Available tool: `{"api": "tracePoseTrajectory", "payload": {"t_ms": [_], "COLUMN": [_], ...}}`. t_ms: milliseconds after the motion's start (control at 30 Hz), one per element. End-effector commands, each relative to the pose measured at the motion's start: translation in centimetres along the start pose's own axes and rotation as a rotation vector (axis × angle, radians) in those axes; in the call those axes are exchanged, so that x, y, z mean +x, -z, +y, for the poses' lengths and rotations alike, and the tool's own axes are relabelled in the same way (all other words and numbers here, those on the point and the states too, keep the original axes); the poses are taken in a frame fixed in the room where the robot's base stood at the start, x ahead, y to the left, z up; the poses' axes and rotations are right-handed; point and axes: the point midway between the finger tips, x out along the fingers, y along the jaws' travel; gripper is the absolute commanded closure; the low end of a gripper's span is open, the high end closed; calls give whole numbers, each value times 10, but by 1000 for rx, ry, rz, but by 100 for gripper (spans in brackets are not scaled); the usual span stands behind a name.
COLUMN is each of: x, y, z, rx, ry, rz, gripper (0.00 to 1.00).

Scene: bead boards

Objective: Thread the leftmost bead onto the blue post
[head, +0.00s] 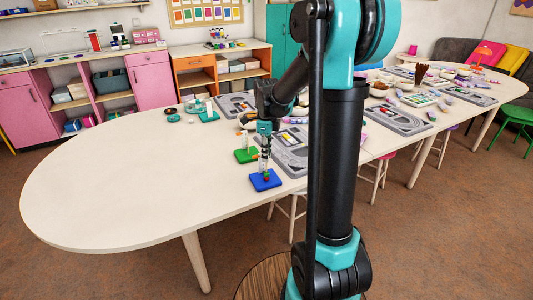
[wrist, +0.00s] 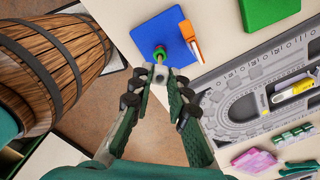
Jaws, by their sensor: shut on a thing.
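The blue base (head: 265,181) with its upright post stands near the table's front edge, below my gripper (head: 264,150). In the wrist view the blue base (wrist: 153,29) lies just beyond the fingertips. A green bead with some red (wrist: 160,51) sits low around the post. My gripper (wrist: 159,75) is shut on a small pale grey, block-like bead (wrist: 158,72) with a dark hole facing the camera. The bead lines up closely with the post in this view. I cannot tell whether the post tip is inside its hole.
An orange and white marker-like object (wrist: 191,42) lies beside the blue base. A green base (head: 246,155) stands behind it, and a grey tray (head: 291,160) lies to the right. A wooden barrel (wrist: 62,55) is below the table edge. The table's left part is clear.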

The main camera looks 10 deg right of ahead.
Motion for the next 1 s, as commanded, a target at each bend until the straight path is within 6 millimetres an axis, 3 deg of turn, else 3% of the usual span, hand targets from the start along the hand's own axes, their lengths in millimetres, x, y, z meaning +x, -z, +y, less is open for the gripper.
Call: {"api": "tracePoseTrajectory", "payload": {"t_ms": [1000], "x": [9], "y": [0], "z": [0], "rx": [0], "ry": [0], "rz": [0], "gripper": [91]}}
